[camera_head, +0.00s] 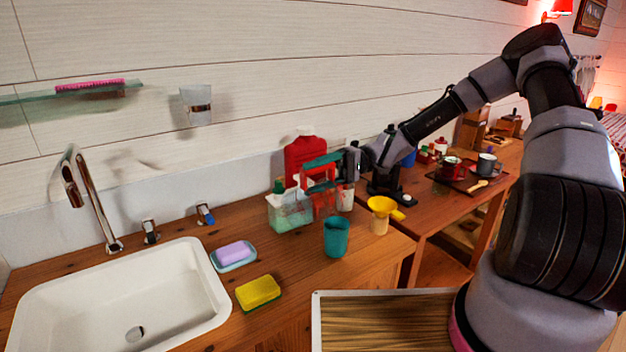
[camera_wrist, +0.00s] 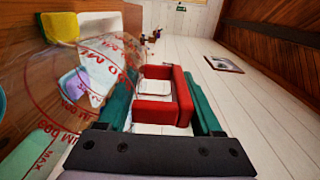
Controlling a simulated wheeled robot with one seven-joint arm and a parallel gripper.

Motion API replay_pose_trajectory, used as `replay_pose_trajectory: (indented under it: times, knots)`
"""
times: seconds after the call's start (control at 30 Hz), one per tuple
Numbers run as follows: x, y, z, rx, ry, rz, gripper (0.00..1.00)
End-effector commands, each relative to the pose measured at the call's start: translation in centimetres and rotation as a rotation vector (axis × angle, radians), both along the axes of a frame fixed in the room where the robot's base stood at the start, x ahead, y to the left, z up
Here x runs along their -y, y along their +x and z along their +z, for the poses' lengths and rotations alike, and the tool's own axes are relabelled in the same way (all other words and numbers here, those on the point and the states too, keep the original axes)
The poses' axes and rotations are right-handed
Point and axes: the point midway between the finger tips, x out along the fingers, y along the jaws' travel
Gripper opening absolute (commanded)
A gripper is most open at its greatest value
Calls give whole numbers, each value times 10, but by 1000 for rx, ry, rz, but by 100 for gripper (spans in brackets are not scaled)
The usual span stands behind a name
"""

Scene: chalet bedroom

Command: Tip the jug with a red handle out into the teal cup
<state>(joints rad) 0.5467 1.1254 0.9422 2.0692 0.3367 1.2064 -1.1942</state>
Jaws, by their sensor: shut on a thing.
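My gripper (camera_head: 322,174) has teal fingers and reaches in from the right above the counter. In the wrist view it is shut on the red handle (camera_wrist: 184,96) of the jug. The jug (camera_wrist: 75,75) is clear with red measuring marks, and its body is on the left of the fingers in that view. In the head view the jug is hard to make out against things behind it; I cannot tell its exact tilt or contents. The teal cup (camera_head: 336,237) stands upright on the counter, below and slightly right of my gripper. Its inside is not clearly visible.
A red bottle (camera_head: 304,155) and a clear container (camera_head: 286,214) stand behind or beside my gripper. A yellow sponge (camera_head: 258,293), lilac soap (camera_head: 234,252) and white sink (camera_head: 120,300) are left.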

Motion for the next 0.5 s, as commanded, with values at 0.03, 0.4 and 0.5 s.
replay_pose_trajectory:
  times: [0.03, 0.4, 0.5]
  knots:
    - [1, 1, 1, -6, 8, -1, 0]
    - [8, 6, 4, -42, 63, -1, 0]
    - [10, 7, 5, -52, 78, -2, 0]
